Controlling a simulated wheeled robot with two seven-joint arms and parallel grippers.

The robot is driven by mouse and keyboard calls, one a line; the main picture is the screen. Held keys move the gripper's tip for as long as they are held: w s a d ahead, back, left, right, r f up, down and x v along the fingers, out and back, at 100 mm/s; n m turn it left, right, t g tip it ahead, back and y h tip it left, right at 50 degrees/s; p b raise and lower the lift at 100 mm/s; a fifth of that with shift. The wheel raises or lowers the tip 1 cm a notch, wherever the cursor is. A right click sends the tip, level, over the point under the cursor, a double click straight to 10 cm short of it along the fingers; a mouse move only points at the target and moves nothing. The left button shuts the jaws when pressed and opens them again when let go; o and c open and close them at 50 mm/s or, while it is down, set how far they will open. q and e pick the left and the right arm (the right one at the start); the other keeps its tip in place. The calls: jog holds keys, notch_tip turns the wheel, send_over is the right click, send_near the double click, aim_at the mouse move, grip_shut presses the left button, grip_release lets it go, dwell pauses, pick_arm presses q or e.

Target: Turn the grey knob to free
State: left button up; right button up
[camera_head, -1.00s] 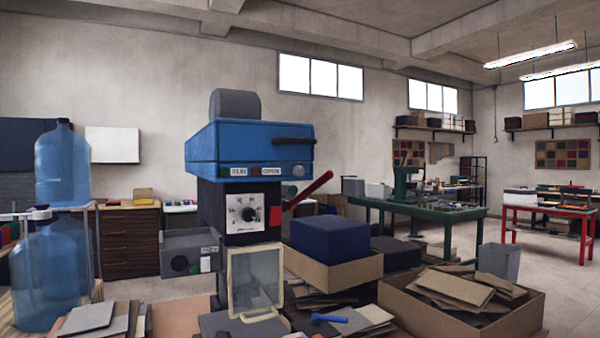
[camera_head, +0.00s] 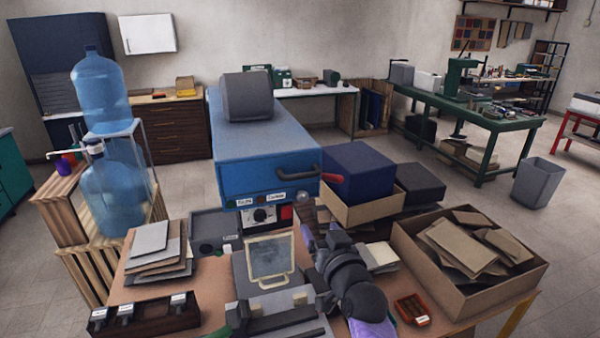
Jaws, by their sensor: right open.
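The blue-topped machine (camera_head: 262,150) stands at the back of the worktable. The grey knob (camera_head: 261,214) sits on a white dial plate on its dark front, just under the blue head. From this high angle the head crowds the dial, and the knob's pointer and the dial marks are too small to read. My right gripper (camera_head: 320,229) comes up from the lower right. It is open, with nothing seen between its fingers, right of the knob and apart from it. My left gripper is not in view.
A red-tipped lever (camera_head: 333,179) sticks out right of the machine. A clear framed guard (camera_head: 270,257) stands before it. A cardboard box of scraps (camera_head: 470,265) is at right, stacked sheets (camera_head: 155,248) and a dark tray (camera_head: 145,315) at left. Large water bottles (camera_head: 112,195) stand further left.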

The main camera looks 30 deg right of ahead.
aim_at(304, 199)
jog(key=x, duration=0.6)
jog(key=b+x, duration=0.1)
jog(key=x, duration=0.2)
jog(key=shift+w+r, duration=0.4)
grip_shut()
